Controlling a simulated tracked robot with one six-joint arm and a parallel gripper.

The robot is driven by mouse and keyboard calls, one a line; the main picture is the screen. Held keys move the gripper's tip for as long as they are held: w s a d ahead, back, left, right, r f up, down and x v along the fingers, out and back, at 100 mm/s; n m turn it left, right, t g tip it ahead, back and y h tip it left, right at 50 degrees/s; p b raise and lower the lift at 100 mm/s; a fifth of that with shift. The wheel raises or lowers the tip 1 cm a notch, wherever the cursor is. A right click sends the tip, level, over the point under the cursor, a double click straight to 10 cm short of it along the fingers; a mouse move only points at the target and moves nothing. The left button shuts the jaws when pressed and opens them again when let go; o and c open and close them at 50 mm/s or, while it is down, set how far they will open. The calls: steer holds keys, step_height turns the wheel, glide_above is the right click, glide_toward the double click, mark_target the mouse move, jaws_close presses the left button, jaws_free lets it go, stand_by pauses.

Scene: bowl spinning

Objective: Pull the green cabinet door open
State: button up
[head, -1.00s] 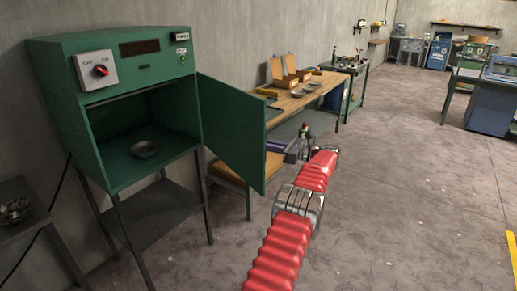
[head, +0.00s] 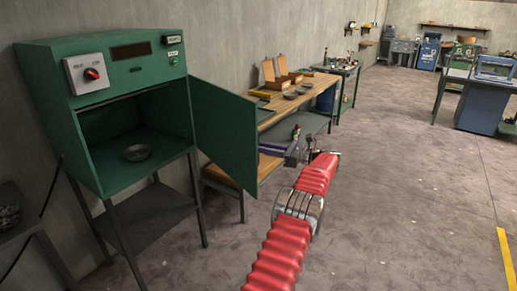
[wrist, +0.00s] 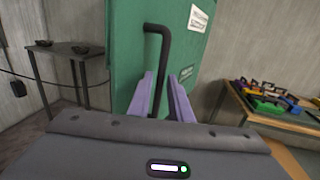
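The green cabinet (head: 95,95) stands on legs at the left of the head view. Its door (head: 224,135), hinged on the right side, is swung wide open and shows the inside. A bowl (head: 137,152) sits on the cabinet floor. My gripper (head: 293,152) is just right of the door's free edge, on its outer side. In the wrist view, the black bent handle (wrist: 163,55) stands upright on the green door face (wrist: 130,45). The two purple fingers (wrist: 162,98) are apart, with the handle's bar between them. I see no firm contact.
A wooden workbench (head: 290,104) with boxes and bowls stands along the wall behind the door. A dark side table (head: 20,232) is at the left edge. The concrete floor (head: 400,190) to the right is clear, with a blue-grey bench (head: 480,105) farther off.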

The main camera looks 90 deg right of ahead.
steer(key=v, duration=1)
steer(key=shift+s, duration=0.3)
steer(key=shift+a, duration=0.1)
